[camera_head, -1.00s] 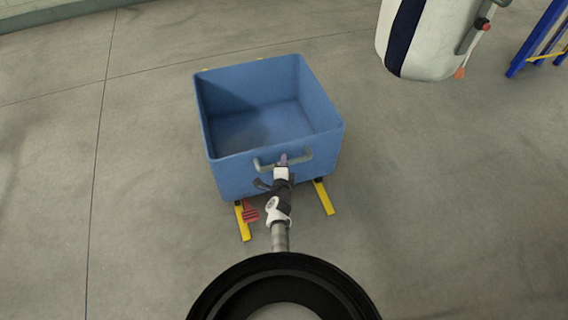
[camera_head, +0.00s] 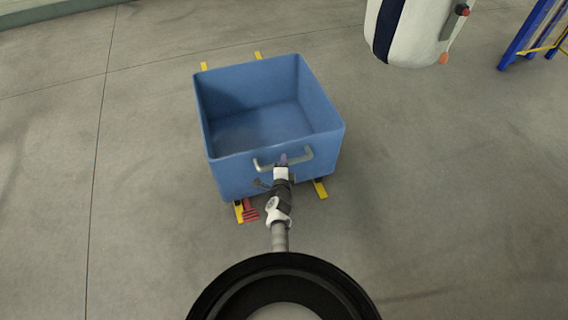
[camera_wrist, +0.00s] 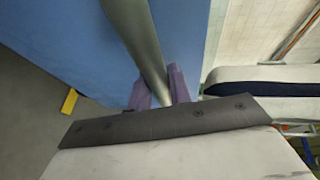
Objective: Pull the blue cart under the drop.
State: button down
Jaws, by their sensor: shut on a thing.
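The blue cart (camera_head: 228,178) is an open, empty-looking box in the middle of the head view. Its grey bar handle (camera_head: 306,155) is on the near wall. My gripper (camera_head: 283,160) is shut on the middle of this handle. In the wrist view, the purple fingertips (camera_wrist: 158,88) close around the grey bar (camera_wrist: 136,32), and the cart's blue wall (camera_wrist: 75,35) is just behind. I cannot tell which thing marks the drop.
A red slatted piece (camera_head: 250,210) is low at the cart's near left. A blue frame (camera_head: 527,35) stands at the far right.

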jog(key=shift+d, duration=0.15)
jog(key=c, duration=1.3)
grip_release()
jog(key=p+v, duration=0.5)
jog(key=v, duration=0.8)
jog(key=shift+s, duration=0.4)
jog(key=shift+r, duration=0.1)
